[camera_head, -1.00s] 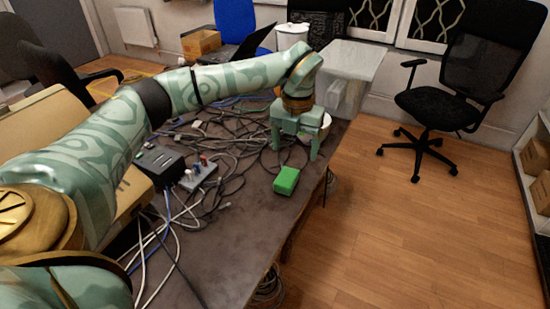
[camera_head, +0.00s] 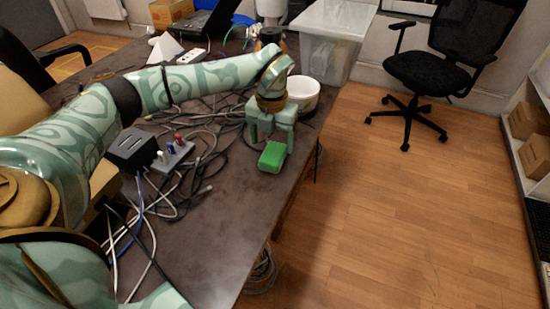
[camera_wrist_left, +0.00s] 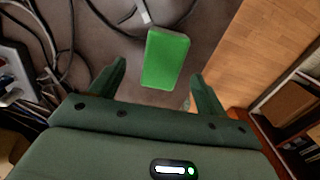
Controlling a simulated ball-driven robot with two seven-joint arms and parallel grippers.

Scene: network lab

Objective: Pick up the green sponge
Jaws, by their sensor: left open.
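The green sponge (camera_head: 272,157) lies on the dark table near its right edge. In the left wrist view the sponge (camera_wrist_left: 165,58) sits in line with the gap between the fingers, a little beyond their tips. My left gripper (camera_head: 272,143) is open and empty, pointing down just behind the sponge in the head view. Its fingers (camera_wrist_left: 158,80) stand apart in the left wrist view, with nothing between them. I cannot tell its exact height above the table. My right gripper is not in either view.
A white bowl (camera_head: 303,93) stands right behind the gripper. Tangled cables (camera_head: 205,130), a black box (camera_head: 132,149) and a power strip (camera_head: 174,155) lie to the left. A clear plastic bin (camera_head: 331,47) is farther back. The table front (camera_head: 215,245) is mostly bare.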

